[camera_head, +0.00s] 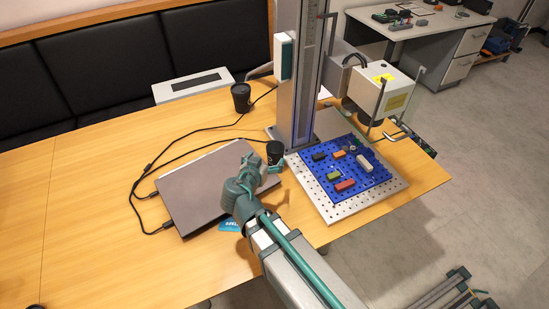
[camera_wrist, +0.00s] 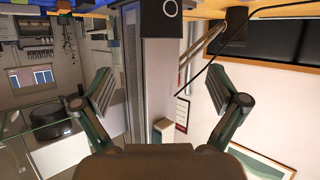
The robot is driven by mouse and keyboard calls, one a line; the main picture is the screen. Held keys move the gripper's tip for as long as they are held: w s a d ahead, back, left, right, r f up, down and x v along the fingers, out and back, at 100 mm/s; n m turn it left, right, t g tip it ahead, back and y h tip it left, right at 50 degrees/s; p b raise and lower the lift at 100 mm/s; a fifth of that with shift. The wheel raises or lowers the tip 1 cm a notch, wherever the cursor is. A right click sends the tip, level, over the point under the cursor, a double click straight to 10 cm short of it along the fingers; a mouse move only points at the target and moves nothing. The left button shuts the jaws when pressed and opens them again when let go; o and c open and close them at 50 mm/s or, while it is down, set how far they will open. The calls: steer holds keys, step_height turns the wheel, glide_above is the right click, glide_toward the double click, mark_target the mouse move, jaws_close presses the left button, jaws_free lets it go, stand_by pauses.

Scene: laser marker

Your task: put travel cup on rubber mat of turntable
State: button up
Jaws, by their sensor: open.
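A small black cup (camera_head: 274,152) stands on the wooden table just beyond my gripper (camera_head: 273,168), left of the metal column. A second black cup (camera_head: 241,97) stands farther back; I cannot tell which is the travel cup. In the wrist view, which is upside down, my gripper (camera_wrist: 162,72) is open and empty. A dark object with a white ring mark, likely the near cup (camera_wrist: 160,20), shows ahead between the fingers at the top edge. The far cup (camera_wrist: 236,22) shows to its right. I cannot make out the turntable or its rubber mat.
A closed laptop (camera_head: 196,190) lies left of my gripper, with black cables around it. The laser marker's column (camera_head: 305,75) rises behind the near cup. A perforated plate (camera_head: 331,211) with a blue board (camera_head: 335,183) and several blocks lies right. The left table area is clear.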

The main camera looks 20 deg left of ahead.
steer(key=p, duration=0.2)
glide_toward(278, 144)
steer(key=shift+w+f+m, duration=0.25)
steer(key=shift+w+m, duration=0.05)
steer(key=shift+w, duration=0.6)
steer(key=p+x, duration=0.2)
steer(key=x, duration=0.2)
steer(key=shift+w, duration=0.2)
steer(key=shift+w+f+p, duration=0.3)
steer(key=shift+f, duration=0.05)
steer(key=c, duration=0.8)
